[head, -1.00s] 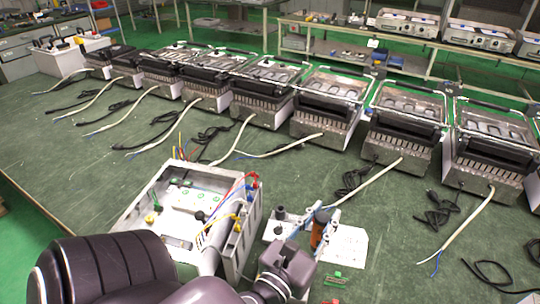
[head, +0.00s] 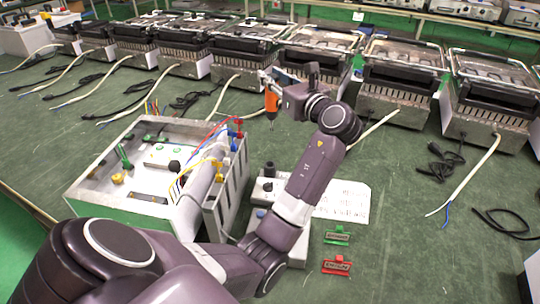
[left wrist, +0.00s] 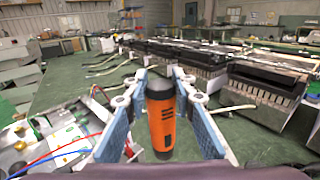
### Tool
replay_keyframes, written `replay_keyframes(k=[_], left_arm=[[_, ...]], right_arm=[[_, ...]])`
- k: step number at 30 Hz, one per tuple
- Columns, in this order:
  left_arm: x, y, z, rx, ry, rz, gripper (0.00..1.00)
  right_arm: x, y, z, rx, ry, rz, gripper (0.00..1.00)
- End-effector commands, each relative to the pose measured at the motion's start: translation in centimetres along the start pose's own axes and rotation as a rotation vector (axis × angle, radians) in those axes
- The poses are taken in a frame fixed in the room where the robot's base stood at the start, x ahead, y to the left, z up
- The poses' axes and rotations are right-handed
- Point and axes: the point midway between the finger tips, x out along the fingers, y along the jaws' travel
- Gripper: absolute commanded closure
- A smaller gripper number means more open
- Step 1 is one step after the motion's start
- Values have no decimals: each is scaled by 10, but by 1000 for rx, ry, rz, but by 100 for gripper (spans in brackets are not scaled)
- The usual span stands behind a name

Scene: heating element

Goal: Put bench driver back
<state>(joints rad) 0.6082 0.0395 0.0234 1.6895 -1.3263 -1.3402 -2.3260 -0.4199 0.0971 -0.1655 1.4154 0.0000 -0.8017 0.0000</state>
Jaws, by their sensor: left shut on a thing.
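The bench driver (head: 271,101), orange and black, is held by my left gripper (head: 272,80) above the table, past the far right corner of the white open box. In the head view it hangs upright with its thin bit pointing down. In the left wrist view the driver (left wrist: 161,120) stands between the blue-padded fingers of my left gripper (left wrist: 160,105), which are shut on it. A light grey stand (head: 262,190) with dark knobs sits right of the white box, partly hidden by my left arm. My right gripper is not in view.
The open white test box (head: 80,186) with coloured wires stands left of my arm. A printed sheet (head: 345,203), a green tag (head: 337,236) and a red tag (head: 336,265) lie to the right. A row of grills (head: 400,80) with cables lines the back.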

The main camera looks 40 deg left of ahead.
Motion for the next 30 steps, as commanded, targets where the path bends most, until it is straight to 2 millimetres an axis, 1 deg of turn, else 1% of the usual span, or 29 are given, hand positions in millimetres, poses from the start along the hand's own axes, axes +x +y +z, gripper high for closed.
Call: replay_keyframes(k=[1, 3, 7, 12, 14, 17, 20, 27, 30], left_arm=[[9, -2, -8, -6, -5, 47, 100], [18, -4, -9, -5, -5, 103, 100], [26, -7, -7, -6, -4, 169, 100], [28, -10, -4, -5, -5, 203, 100], [29, -10, -7, -3, -4, 207, 100], [29, -11, -24, 0, -3, 209, 100], [29, -11, -50, 3, -3, 208, 100], [29, -11, -112, 1, -4, 207, 100], [29, -11, -134, 0, -3, 207, 100]], right_arm=[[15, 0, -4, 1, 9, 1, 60], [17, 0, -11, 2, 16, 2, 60], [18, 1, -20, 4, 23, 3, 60], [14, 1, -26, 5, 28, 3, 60], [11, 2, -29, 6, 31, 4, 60], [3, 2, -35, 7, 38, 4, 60], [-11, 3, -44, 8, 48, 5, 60], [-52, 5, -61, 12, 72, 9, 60], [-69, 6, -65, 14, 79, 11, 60]])
